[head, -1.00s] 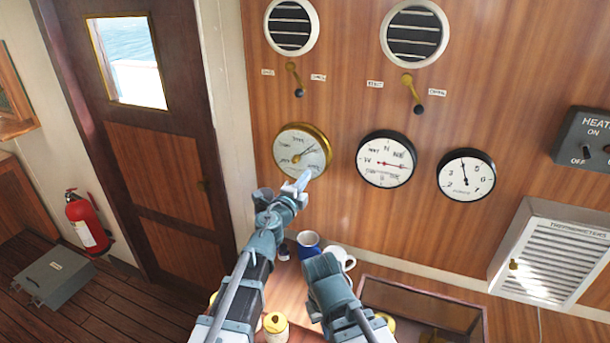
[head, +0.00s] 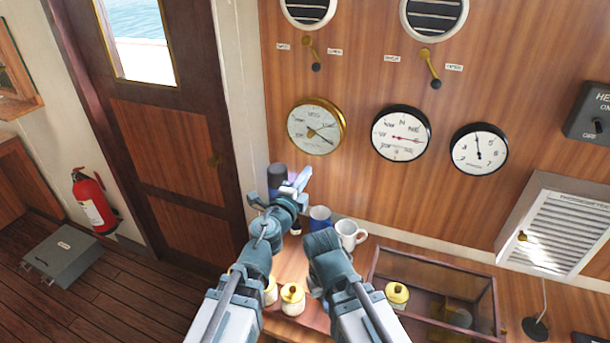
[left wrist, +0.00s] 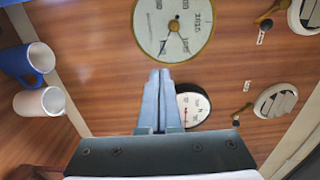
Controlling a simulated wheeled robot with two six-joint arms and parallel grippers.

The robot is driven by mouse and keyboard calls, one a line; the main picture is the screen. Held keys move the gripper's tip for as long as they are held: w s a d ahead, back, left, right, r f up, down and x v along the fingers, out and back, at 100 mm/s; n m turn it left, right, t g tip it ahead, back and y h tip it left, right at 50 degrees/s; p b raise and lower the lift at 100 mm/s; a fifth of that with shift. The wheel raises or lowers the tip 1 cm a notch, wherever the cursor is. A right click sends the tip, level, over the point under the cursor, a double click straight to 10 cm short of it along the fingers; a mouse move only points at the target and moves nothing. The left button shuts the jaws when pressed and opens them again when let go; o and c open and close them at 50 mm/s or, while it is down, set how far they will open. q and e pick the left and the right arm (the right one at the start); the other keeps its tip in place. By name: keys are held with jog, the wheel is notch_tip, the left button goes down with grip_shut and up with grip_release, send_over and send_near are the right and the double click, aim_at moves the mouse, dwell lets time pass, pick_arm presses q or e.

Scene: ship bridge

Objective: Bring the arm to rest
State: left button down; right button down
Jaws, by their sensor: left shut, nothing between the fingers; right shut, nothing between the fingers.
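My left gripper (head: 304,175) is shut and empty in the head view. It points up and to the right, in front of the wall below the brass-rimmed gauge (head: 316,126). In the left wrist view its closed fingers (left wrist: 160,74) show in the middle, with the gauge (left wrist: 174,50) beyond their tips. My right gripper (head: 321,240) is lower in the head view, over the counter in front of the mugs. Its fingers are mostly hidden behind its own body, and nothing shows in it.
A blue mug (head: 320,219) and a white mug (head: 348,235) stand close beyond the right gripper. A dark cylinder (head: 277,178) stands behind the left one. Yellow-topped jars (head: 292,298) and a glass-topped case (head: 431,270) are nearby. Open floor lies left, by a grey box (head: 62,255).

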pick_arm(q)
jog(key=a+f+n+g+y+b, duration=0.1)
jog(key=a+f+n+y+b, duration=0.1)
jog(key=a+f+n+y, duration=0.65)
jog(key=s+f+n+g, duration=0.3)
jog(key=s+f, duration=0.1)
jog(key=s+a+f+n+g+y+b, duration=0.1)
jog(key=s+f+n+g, duration=0.2)
jog(key=s+f, duration=0.1)
jog(key=s+a+f+n+g, duration=0.1)
jog(key=s+f+n+g, duration=0.2)
jog(key=f, duration=0.3)
jog(key=shift+s+a+g+y+b, duration=0.15)
jog(key=shift+s+g+y+b, duration=0.1)
jog(key=shift+s+g+b, duration=0.25)
jog(key=s+d+f+g+h, duration=0.1)
jog(key=s+d+f+g, duration=0.1)
jog(key=s, duration=0.4)
jog(key=s+d+f+n+g+h, duration=0.1)
jog(key=s+d+f+g, duration=0.1)
jog(key=s, duration=0.3)
jog(key=shift+s+d+g+b, duration=0.2)
jog(key=shift+s+g+b, duration=0.15)
jog(key=shift+g, duration=0.55)
